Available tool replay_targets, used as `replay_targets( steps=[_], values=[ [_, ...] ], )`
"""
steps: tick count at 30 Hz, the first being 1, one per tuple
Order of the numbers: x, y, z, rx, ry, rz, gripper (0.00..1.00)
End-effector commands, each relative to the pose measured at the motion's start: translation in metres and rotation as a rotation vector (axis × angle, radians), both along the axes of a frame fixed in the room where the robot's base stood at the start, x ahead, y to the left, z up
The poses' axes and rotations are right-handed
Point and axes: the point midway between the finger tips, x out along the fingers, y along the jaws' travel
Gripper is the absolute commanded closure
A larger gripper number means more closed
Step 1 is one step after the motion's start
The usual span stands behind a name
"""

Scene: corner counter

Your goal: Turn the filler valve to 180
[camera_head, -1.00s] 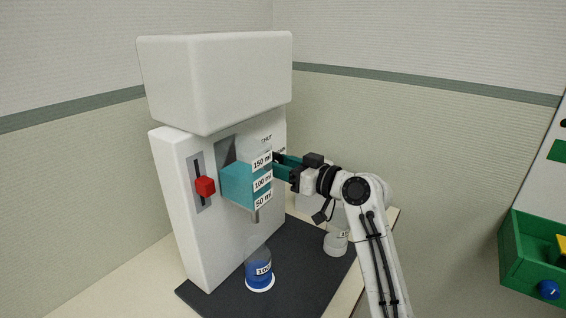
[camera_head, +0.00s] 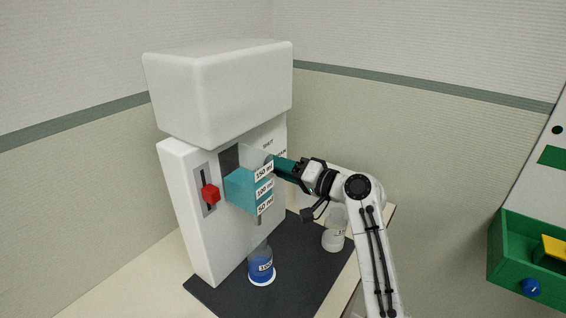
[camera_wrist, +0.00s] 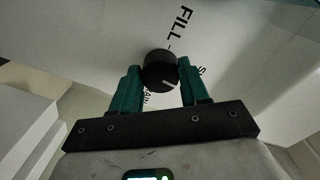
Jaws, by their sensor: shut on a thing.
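The white filler machine (camera_head: 186,220) stands in the corner. Its teal measuring block (camera_head: 240,190) carries 150, 100 and 50 ml labels. The filler valve is a round black knob (camera_wrist: 160,70) with a pale mark on its rim, in the wrist view. The word FILL is printed on the white panel beyond it, and other lettering is partly hidden. My gripper (camera_wrist: 159,80) has its two teal fingers on either side of the knob, shut on it. In the head view my gripper (camera_head: 277,166) reaches the machine's right side, and the knob is hidden there.
A bottle with blue liquid (camera_head: 261,268) stands on the dark mat (camera_head: 225,290) below the spout. A clear labelled bottle (camera_head: 333,240) stands behind my arm. A red slider (camera_head: 211,193) is on the machine's front. A green drawer (camera_head: 510,262) is at the right.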

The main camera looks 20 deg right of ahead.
Motion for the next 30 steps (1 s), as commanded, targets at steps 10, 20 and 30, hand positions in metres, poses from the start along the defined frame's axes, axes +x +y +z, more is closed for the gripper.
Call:
replay_targets(
  steps=[10,20,30],
  values=[
    [0.0002,-0.0001,0.0013,0.155,0.114,-0.001,0.86],
    [0.0002,-0.0003,0.0001,0.200,0.145,-0.001,0.86],
    [0.0002,-0.0005,-0.0001,0.200,0.146,-0.002,0.86]
  ],
)
